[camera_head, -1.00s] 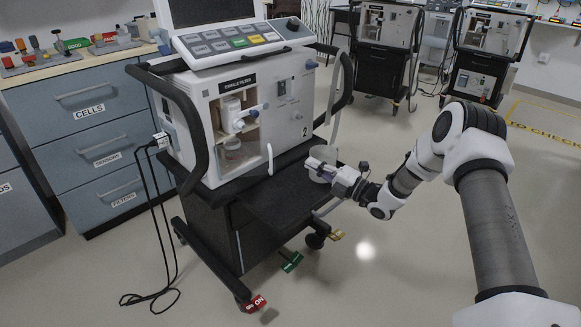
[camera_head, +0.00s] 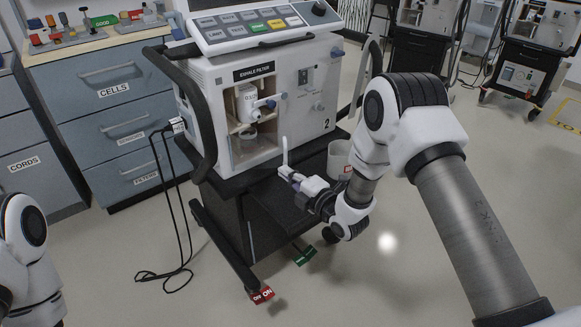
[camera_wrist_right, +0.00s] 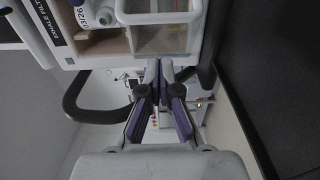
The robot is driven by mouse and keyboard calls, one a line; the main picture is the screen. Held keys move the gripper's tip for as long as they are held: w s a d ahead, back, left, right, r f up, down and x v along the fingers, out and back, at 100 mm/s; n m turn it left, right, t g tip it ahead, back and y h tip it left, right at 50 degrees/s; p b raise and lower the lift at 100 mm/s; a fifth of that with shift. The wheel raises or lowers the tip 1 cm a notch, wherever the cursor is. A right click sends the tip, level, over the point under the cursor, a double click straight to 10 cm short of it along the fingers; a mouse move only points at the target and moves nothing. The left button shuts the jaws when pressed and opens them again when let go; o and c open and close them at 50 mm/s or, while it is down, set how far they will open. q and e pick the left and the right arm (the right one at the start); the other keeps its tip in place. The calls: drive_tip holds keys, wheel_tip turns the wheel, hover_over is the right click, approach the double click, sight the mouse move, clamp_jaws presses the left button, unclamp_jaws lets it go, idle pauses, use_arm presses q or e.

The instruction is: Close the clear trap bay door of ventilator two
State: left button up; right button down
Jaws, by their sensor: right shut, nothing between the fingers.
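Ventilator two (camera_head: 312,115) stands on a black cart, with the numeral 2 on its white front. Its trap bay (camera_head: 240,138) is open at the front, showing a white filter part and a clear jar. The clear door pane is hard to make out. A slim white upright handle (camera_head: 285,152) stands out in front of the cabinet, right of the bay. My right gripper (camera_head: 287,174) is shut and empty, close below the handle; contact cannot be told. In the right wrist view its fingers (camera_wrist_right: 158,78) are together below the bay opening. My left gripper is outside the view.
The black cart shelf lies below the cabinet, with a white cup (camera_head: 338,158) behind my right wrist. Black rails (camera_head: 187,105) flank the ventilator. Grey drawers (camera_head: 115,90) stand at left, cables hang between, and open floor lies in front.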

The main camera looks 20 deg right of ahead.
drive_tip(key=shift+w+d, duration=0.45)
drive_tip(key=shift+w, duration=0.4)
drive_tip(key=shift+w+d, duration=0.45)
drive_tip(key=shift+w, duration=0.4)
drive_tip(key=w, duration=0.1)
drive_tip(key=w+d+b, duration=0.1)
drive_tip(key=w+d, duration=0.1)
drive_tip(key=shift+w, duration=0.25)
drive_tip(key=shift+a+f, duration=0.1)
